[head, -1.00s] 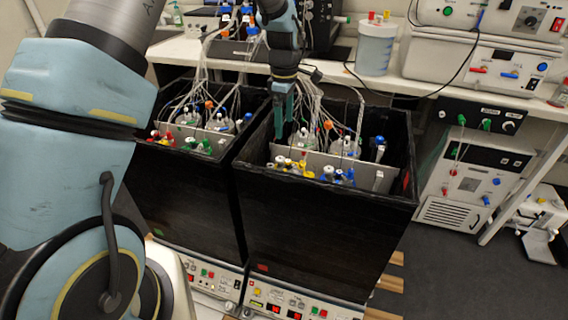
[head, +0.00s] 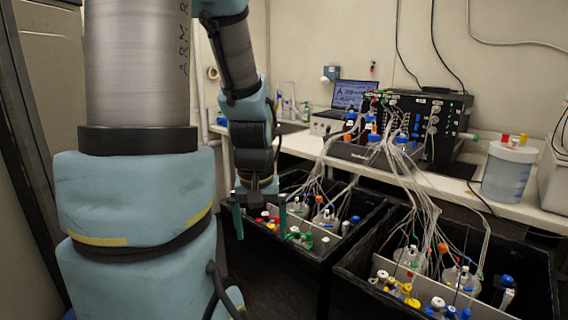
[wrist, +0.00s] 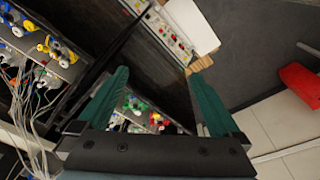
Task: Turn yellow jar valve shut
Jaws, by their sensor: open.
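The jar with yellow valves (head: 408,290) stands at the front left inside the right black crate in the head view. Its yellow valve parts also show at the upper left of the wrist view (wrist: 45,44). How far the valve is turned is too small to tell. My gripper (head: 260,216) hangs to the left, at the left crate, well apart from the yellow jar. Its two green fingers (wrist: 159,80) are spread wide with nothing held between them. Red and green valves (wrist: 140,106) of the left crate show between and below the fingers in the wrist view.
The right crate (head: 345,283) has tall black walls, and tubes (head: 425,205) rise from its jars to a black control unit (head: 435,115). A white-lidded tub (head: 508,170) stands on the bench.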

